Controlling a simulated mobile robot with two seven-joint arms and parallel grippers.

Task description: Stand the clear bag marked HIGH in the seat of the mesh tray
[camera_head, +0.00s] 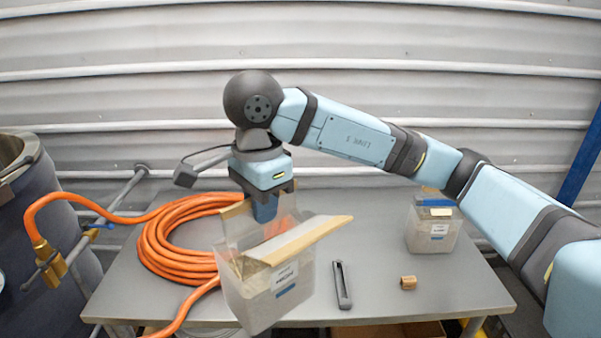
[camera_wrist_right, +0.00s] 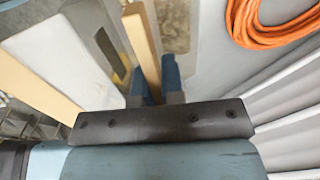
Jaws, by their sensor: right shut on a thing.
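My right gripper (camera_head: 265,210) is shut on a tan top strip of a clear bag (camera_head: 262,300) and points down. The bag has grey-brown contents and a white label with a blue band; the label's word is too small to read surely. It hangs slightly tilted over the table's front edge. In the right wrist view the gripper (camera_wrist_right: 158,82) has its blue fingers at a tan strip (camera_wrist_right: 142,40) of the bag. A second, smaller-looking clear bag (camera_head: 432,232) with a label and blue band stands at the table's right. I cannot make out the mesh tray. My left gripper is out of view.
The grey table (camera_head: 370,240) carries a coiled orange hose (camera_head: 165,250) at left, a dark slim tool (camera_head: 342,285) and a small brown block (camera_head: 408,283). A large grey drum (camera_head: 50,220) with a brass hose fitting stands left. Bare table lies between tool and second bag.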

